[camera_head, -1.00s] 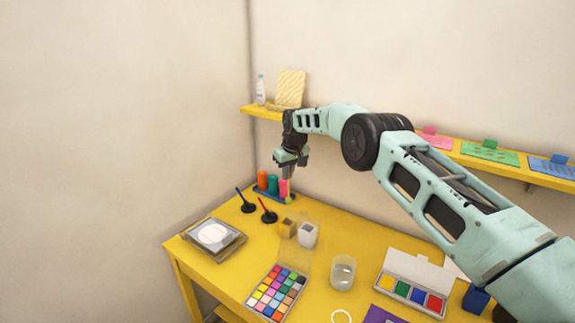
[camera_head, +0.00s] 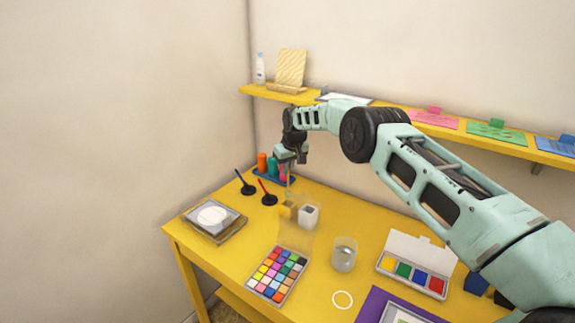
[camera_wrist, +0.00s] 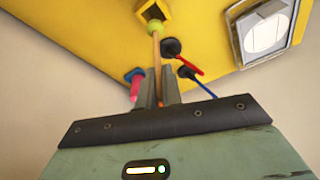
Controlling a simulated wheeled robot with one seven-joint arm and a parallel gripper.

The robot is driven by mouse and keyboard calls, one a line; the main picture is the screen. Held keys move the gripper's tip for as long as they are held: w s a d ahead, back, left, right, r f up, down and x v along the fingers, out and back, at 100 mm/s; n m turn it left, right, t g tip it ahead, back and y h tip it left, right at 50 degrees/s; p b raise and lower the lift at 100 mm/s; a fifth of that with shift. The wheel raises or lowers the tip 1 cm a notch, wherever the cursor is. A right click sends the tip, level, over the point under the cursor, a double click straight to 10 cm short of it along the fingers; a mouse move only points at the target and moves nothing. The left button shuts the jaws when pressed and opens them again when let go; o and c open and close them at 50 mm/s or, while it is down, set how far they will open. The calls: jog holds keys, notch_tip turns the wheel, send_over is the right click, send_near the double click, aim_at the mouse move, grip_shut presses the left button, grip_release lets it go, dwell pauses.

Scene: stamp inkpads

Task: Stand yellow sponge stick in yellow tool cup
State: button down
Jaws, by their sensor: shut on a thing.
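My gripper (camera_wrist: 158,92) is shut on the yellow sponge stick (camera_wrist: 155,56), a thin wooden stick with a round yellow-green sponge at its far end. In the head view my gripper (camera_head: 288,158) is above the back of the yellow table, and the stick (camera_head: 289,181) hangs below it, sponge end down. The yellow tool cup (camera_head: 289,211) is a small square holder below the stick. In the wrist view the sponge lies at the near edge of the cup (camera_wrist: 143,8); I cannot tell whether it is inside.
A white cup (camera_head: 308,217) stands right beside the yellow one. Red (camera_head: 267,195) and blue (camera_head: 246,185) tools on black bases stand to the left. A blue tray (camera_head: 263,178) with coloured bottles is behind. A clear cup (camera_head: 343,257) and paint set (camera_head: 277,275) are in front.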

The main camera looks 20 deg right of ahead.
jog(key=shift+f+b, duration=2.45)
jog(key=shift+f, duration=0.85)
jog(key=c, duration=1.5)
grip_release()
jog(key=b+v, duration=0.3)
jog(key=v, duration=1.4)
jog(key=shift+r, duration=0.2)
jog(key=shift+s, duration=0.1)
